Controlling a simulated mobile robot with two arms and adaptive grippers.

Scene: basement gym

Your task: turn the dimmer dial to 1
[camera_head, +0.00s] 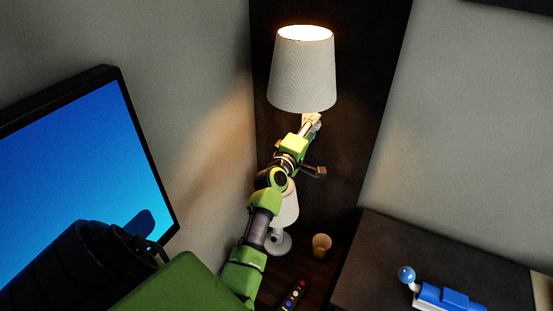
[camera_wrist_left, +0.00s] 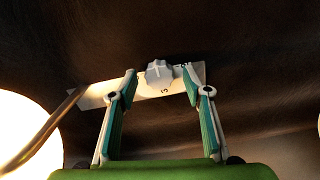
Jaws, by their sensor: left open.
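The dimmer dial (camera_wrist_left: 159,72) is a pale, ridged knob on a light plate (camera_wrist_left: 95,94) fixed to the dark wall panel. A "3" is readable on the plate below the dial; other marks are too small or partly hidden. My left gripper (camera_wrist_left: 160,82) is open, with one finger on each side of the dial in the left wrist view. I cannot tell whether either finger touches it. In the head view my left gripper (camera_head: 312,122) is just below the lit lampshade, and the dial is hidden there. My right gripper is not in view.
The lit lamp (camera_head: 302,75) stands close above my left gripper. A screen (camera_head: 80,175) is at left; a blue object (camera_head: 445,297) lies on a dark surface (camera_head: 400,250) at right.

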